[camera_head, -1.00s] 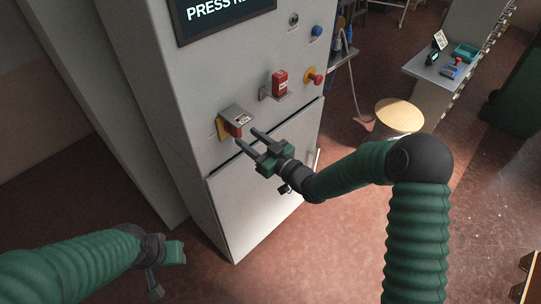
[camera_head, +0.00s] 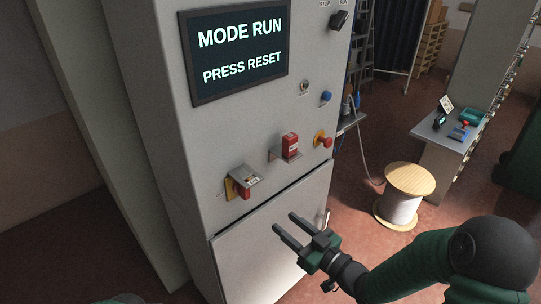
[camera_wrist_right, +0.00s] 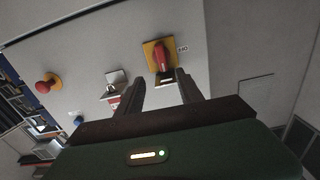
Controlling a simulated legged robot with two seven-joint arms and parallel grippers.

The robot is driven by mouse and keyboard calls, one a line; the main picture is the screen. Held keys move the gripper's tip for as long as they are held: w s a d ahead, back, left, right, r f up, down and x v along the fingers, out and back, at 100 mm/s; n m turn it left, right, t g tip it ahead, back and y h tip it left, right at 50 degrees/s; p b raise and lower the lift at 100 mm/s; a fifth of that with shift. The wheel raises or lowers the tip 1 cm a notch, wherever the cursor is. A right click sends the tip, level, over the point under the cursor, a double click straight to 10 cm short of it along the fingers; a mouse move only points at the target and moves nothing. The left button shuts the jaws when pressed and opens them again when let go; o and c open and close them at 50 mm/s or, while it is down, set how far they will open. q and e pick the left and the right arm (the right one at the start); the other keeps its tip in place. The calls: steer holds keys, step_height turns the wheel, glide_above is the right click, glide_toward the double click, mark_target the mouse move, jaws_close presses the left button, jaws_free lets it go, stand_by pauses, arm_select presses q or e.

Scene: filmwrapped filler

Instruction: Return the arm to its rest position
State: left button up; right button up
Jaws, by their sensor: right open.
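My right gripper (camera_head: 289,229) is open and empty in the head view, in front of the cabinet's lower door and below the switches. Its two fingers also show apart in the right wrist view (camera_wrist_right: 158,88). My right arm (camera_head: 420,268) comes in from the lower right. A red switch handle on a yellow plate (camera_head: 231,189) sits on the cabinet front under a small metal hood; it shows in the right wrist view (camera_wrist_right: 160,55) beyond the fingertips, apart from them. Of my left arm only a sliver shows at the bottom edge; its gripper is out of view.
The grey cabinet (camera_head: 160,120) carries a screen (camera_head: 235,48) reading "MODE RUN, PRESS RESET", a red box (camera_head: 290,146), a red mushroom button (camera_head: 325,140) and a blue button (camera_head: 326,97). A wood-topped drum (camera_head: 409,180) stands right of it. Floor between drum and bench (camera_head: 440,125) is clear.

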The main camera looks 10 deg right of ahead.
steer(key=s+d+f+m+g+h, duration=0.3)
steer(key=s+d+f+g+h, duration=0.15)
steer(key=d+f+h, duration=0.35)
steer(key=s+f+m+g+h, duration=0.2)
steer(key=s+m+g, duration=0.2)
steer(key=s, duration=1.1)
steer(key=shift+d+f+g, duration=0.4)
steer(key=shift+d+g, duration=0.05)
steer(key=shift+g, duration=1.2)
steer(key=shift+s+a+r, duration=0.1)
steer(key=shift+c, duration=0.2)
